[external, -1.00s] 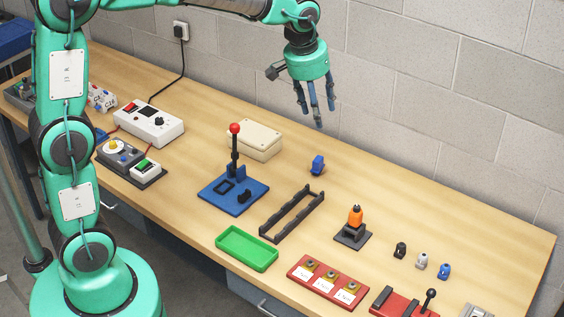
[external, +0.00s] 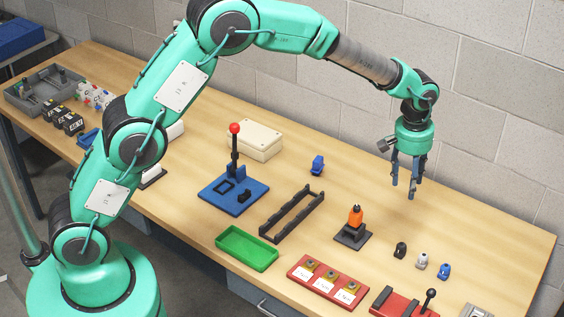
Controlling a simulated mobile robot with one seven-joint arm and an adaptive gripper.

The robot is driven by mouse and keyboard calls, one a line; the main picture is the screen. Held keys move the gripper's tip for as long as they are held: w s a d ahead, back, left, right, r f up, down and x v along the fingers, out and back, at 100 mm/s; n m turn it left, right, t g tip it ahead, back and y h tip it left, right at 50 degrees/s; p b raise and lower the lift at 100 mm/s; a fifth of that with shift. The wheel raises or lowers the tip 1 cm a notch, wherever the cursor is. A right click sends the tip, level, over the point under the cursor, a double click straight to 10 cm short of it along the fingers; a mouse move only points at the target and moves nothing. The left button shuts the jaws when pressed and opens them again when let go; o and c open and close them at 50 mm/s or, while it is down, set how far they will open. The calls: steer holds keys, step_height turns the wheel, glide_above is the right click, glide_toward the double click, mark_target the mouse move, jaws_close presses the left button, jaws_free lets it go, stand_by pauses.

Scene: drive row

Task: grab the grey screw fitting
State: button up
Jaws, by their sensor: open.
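The grey screw fitting (external: 421,261) stands on the wooden bench at the right, between a black fitting (external: 400,250) and a blue fitting (external: 443,271). The three are in a short row with small gaps. My gripper (external: 403,190) is open and empty, its fingers pointing down. In the picture it hangs above and slightly left of the grey fitting, well clear of the bench.
An orange-topped tool on a dark base (external: 354,226) stands left of the fittings. A red block with a black lever (external: 404,304) and a red tray (external: 327,282) lie in front. A black rack (external: 292,214) and green tray (external: 247,248) are further left. The bench behind the fittings is clear.

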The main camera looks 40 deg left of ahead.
glide_above(424, 255)
step_height(424, 255, down, 11)
steer(key=shift+s+a+g+p, duration=0.1)
steer(key=shift+s+g+p, duration=0.15)
steer(key=shift+p, duration=0.2)
steer(key=shift+w+f, duration=0.1)
steer(key=shift+f, duration=4.15)
steer(key=shift+f, duration=0.15)
steer(key=shift+w+f, duration=0.1)
steer(key=shift+f, duration=2.35)
steer(key=c, duration=1.2)
